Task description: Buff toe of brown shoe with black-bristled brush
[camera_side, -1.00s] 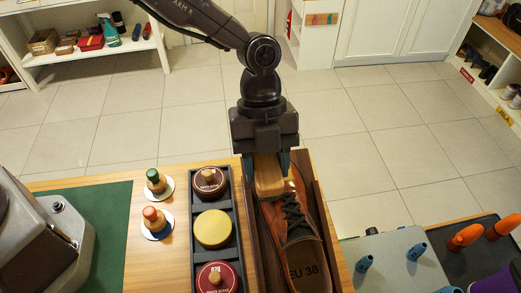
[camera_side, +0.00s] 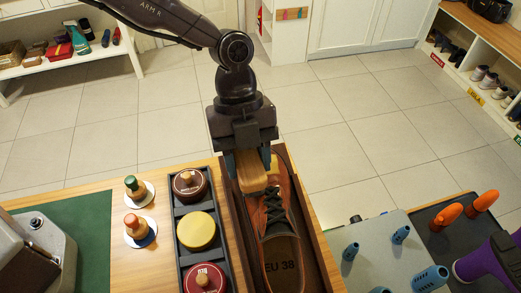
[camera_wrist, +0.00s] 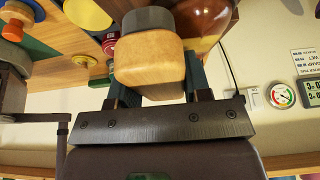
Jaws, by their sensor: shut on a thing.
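The brown shoe (camera_side: 271,213) lies in a dark wooden tray (camera_side: 317,243), its toe toward the far end and its insole marked EU 38 toward the front. My gripper (camera_side: 249,168) is shut on a brush with a light wooden handle (camera_side: 250,180). The brush is over the toe end of the shoe and hides part of it. In the wrist view the wooden handle (camera_wrist: 150,62) sits between my fingers, with a dark grey part beyond it. The shoe shows behind it (camera_wrist: 203,22). I cannot tell whether the bristles touch the leather.
A dark rack with round tins, one with a yellow lid (camera_side: 196,231), stands left of the tray. Two small knobbed daubers, one green-topped (camera_side: 131,184), stand further left. A grey board with blue pegs (camera_side: 351,251) and orange-handled tools (camera_side: 482,203) are at right.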

